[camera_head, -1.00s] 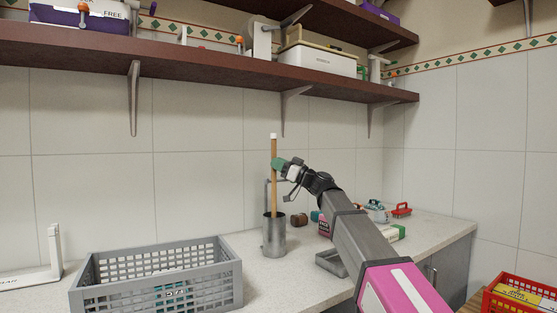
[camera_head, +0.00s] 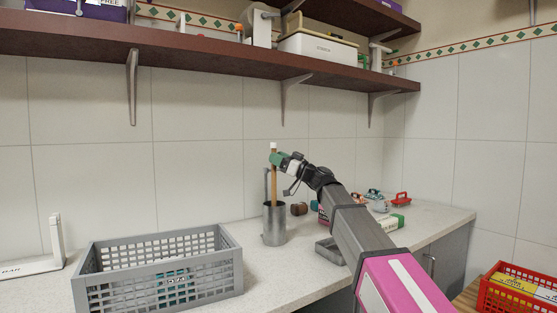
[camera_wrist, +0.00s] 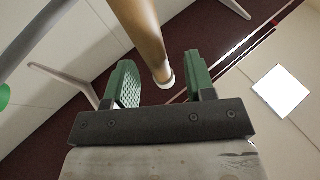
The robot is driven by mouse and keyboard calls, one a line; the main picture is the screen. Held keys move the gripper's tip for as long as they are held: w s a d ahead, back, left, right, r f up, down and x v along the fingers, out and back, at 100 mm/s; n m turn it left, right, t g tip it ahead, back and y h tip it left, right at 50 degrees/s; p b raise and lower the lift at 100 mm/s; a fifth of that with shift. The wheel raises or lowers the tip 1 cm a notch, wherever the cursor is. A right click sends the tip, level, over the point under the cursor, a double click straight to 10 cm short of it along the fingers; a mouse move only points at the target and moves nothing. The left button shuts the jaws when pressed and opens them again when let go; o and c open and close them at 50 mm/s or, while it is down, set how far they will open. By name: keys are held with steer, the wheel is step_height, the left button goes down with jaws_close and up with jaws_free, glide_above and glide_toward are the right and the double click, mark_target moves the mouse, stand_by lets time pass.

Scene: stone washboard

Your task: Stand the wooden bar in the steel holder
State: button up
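The wooden bar (camera_head: 274,187) is light brown with a white top end and stands upright in the steel holder (camera_head: 274,228), a grey cylinder with a tall handle at its left. The bar's lower end is hidden inside the holder. My gripper (camera_head: 278,158) is at the bar's upper part, just below its white end. In the wrist view my gripper's green fingers (camera_wrist: 159,62) are spread apart. The bar (camera_wrist: 143,30) shows between them, with a visible gap to each finger.
A grey plastic crate (camera_head: 160,286) stands on the counter left of the holder. A dark shelf (camera_head: 210,61) hangs above.

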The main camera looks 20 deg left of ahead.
steer(key=w+v, duration=0.1)
steer(key=v, duration=0.9)
steer(key=shift+s+d, duration=0.35)
steer(key=shift+s, duration=0.2)
steer(key=shift+f, duration=0.15)
